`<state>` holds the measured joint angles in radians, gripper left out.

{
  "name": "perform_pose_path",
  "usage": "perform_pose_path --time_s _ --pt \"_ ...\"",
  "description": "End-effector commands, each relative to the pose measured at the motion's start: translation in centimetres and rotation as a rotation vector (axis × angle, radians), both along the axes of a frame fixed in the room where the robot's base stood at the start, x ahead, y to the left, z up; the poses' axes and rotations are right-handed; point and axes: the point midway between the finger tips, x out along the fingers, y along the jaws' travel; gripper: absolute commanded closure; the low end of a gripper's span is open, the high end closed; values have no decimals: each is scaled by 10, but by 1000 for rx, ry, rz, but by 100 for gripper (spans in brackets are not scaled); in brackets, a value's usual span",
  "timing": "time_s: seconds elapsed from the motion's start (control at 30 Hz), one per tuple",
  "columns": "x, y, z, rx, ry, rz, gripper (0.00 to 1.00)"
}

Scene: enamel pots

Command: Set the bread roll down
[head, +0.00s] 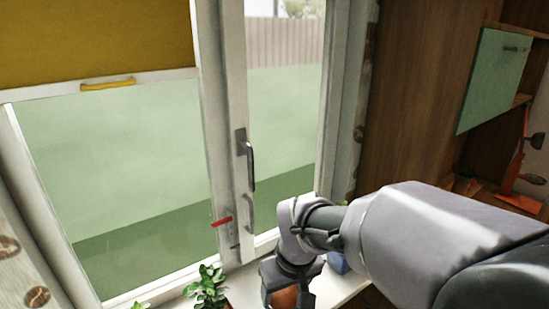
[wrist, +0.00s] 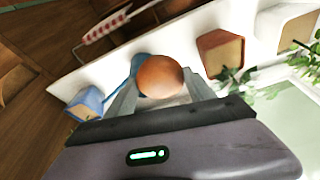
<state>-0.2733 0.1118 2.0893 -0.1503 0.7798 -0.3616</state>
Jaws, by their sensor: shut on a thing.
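The bread roll is a smooth, round, orange-brown lump (wrist: 160,76) in the wrist view. My gripper (wrist: 162,88) has one grey finger on each side of it and is shut on it. In the head view my gripper (head: 287,290) points down over the white windowsill, with part of the bread roll (head: 284,298) showing between the fingers. The white windowsill (wrist: 192,18) lies behind the roll in the wrist view. I cannot tell whether the roll touches it.
A blue object (wrist: 88,102) is on the sill left of the roll in the wrist view. A red-brown box (wrist: 221,53), a pale box (wrist: 287,25) and green plants (wrist: 300,58) are to the right. The window (head: 130,175) rises behind the sill.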

Motion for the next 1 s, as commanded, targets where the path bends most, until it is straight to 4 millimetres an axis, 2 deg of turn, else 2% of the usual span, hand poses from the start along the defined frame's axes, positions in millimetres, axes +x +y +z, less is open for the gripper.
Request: perform_pose_path --time_s 0.33,0.6,0.8,1.0 --pt "5 -66 -68 -6 7 -212 83" --pt "-9 -121 -122 -2 7 -397 83" --pt "-8 -121 -162 1 1 -397 83" --pt "-7 -120 -180 0 1 -396 83"
